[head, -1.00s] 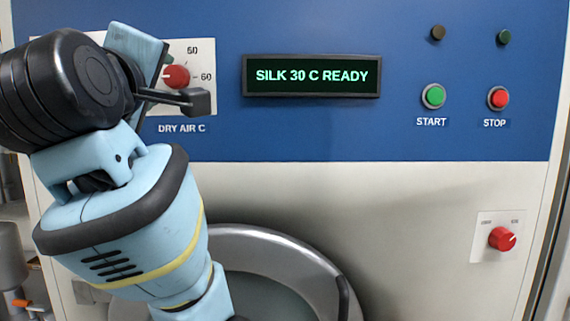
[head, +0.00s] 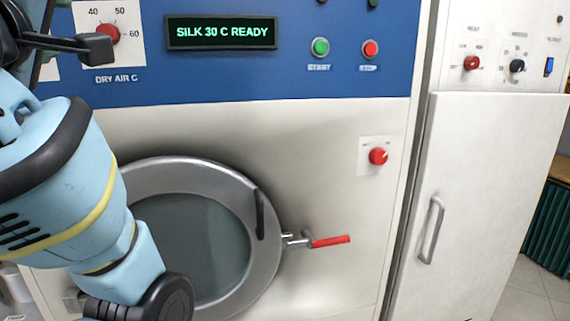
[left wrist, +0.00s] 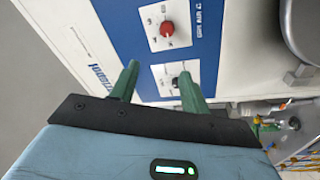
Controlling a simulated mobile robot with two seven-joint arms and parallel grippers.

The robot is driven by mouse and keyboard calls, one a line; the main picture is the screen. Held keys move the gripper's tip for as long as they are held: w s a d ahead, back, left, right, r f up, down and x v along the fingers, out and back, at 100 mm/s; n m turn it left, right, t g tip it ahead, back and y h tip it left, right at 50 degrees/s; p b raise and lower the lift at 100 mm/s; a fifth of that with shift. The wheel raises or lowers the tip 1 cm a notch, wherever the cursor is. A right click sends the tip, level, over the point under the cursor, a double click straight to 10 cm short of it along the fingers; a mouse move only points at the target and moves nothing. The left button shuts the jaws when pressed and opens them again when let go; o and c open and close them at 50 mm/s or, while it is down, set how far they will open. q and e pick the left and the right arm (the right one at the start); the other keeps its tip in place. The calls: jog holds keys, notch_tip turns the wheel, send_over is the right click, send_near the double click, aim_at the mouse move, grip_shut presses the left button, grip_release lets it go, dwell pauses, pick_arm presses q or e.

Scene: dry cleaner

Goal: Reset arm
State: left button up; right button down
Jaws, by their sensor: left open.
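My left gripper (left wrist: 159,72) shows in the left wrist view with two green fingers spread apart and nothing between them. Beyond the fingers is the machine's blue and white front (left wrist: 118,18), with a red knob (left wrist: 166,29) and a black knob (left wrist: 176,82). In the head view my light-blue left arm is bent along the left side, and its fingers are not visible there. My right arm and gripper are in neither view.
The machine's display (head: 221,32) reads "SILK 30 C READY". The round door (head: 262,272) looks shut, with a red-handled lever (head: 330,241) at its right. A green button (head: 320,47) and red button (head: 370,49) sit above. A white cabinet (head: 490,180) stands right; floor shows beyond.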

pick_arm(q)
jog(key=w+f+m+g, duration=0.1)
jog(key=w+f+m, duration=0.2)
jog(key=w+f, duration=0.55)
jog(key=w+d+f+m+g+h, duration=0.15)
jog(key=f+m, duration=0.25)
jog(key=f, duration=1.4)
jog(key=w+d+f+m+g+h, duration=0.1)
jog(key=w+f+m+h, duration=0.3)
jog(key=f, duration=1.4)
jog(key=s+d+f+m+g, duration=0.1)
jog(key=s+f+m, duration=0.1)
jog(key=s+f, duration=0.35)
jog(key=s+d+f+m+g, duration=0.1)
jog(key=s+f, duration=0.2)
jog(key=f, duration=0.6)
jog(key=s+f+m+g, duration=0.1)
jog(key=s+f+m, duration=0.1)
jog(key=s+f, duration=0.45)
jog(key=s+d+f+m+g+h, duration=0.2)
jog(key=s+f, duration=1.2)
jog(key=s, duration=0.4)
jog(key=shift+s+f+m, duration=0.3)
jog(key=shift+s+f, duration=0.05)
jog(key=shift+s, duration=0.05)
